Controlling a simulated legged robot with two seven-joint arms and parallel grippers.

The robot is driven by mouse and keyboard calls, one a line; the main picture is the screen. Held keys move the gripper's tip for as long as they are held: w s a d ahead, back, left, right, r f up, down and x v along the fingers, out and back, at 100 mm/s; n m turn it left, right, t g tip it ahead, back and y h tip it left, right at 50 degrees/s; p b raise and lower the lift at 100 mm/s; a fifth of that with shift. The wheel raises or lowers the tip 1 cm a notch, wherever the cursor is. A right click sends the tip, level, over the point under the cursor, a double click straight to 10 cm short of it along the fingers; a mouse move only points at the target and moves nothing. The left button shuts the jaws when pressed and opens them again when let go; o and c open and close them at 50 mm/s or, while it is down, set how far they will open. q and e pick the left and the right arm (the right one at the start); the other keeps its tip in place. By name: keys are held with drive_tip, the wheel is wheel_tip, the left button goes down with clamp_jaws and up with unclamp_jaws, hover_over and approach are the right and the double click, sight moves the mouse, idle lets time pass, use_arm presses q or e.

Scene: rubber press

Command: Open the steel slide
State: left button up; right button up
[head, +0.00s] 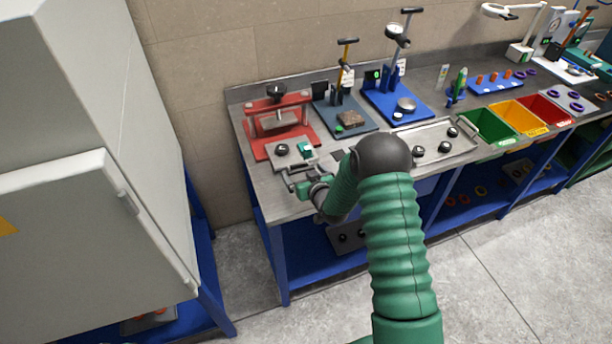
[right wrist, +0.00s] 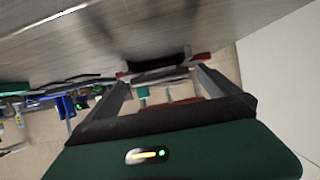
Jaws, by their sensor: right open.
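The steel slide looks to be the grey plate (head: 283,158) with a black knob and a small green part, at the front of the red press (head: 276,112) on the bench's left end. My right gripper (head: 291,181) is open at the bench's front edge, just in front of this plate. In the right wrist view its fingers (right wrist: 163,74) reach toward the steel surface, with a dark part between or behind them. I cannot tell whether they touch anything. My right forearm hides part of the bench front. My left gripper is not in view.
Blue and dark test stands (head: 347,118) stand right of the press. A steel tray (head: 437,135) with black parts and green, yellow and red bins (head: 490,126) lie farther right. A large grey cabinet (head: 80,220) stands at the left, with floor between it and the bench.

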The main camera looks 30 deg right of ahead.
drive_tip(key=b+v, duration=0.1)
drive_tip(key=v, duration=1.5)
drive_tip(key=shift+s, duration=0.4)
drive_tip(key=shift+a, duration=0.1)
drive_tip(key=s+a+f+n+g+y, duration=0.1)
drive_tip(key=s+a+n+g+y, duration=0.1)
drive_tip(key=s+a+g, duration=0.8)
drive_tip(key=shift+s+a+n+y, duration=0.4)
drive_tip(key=shift+s+a, duration=1.25)
drive_tip(key=shift+a, duration=1.75)
drive_tip(key=shift+a, duration=0.25)
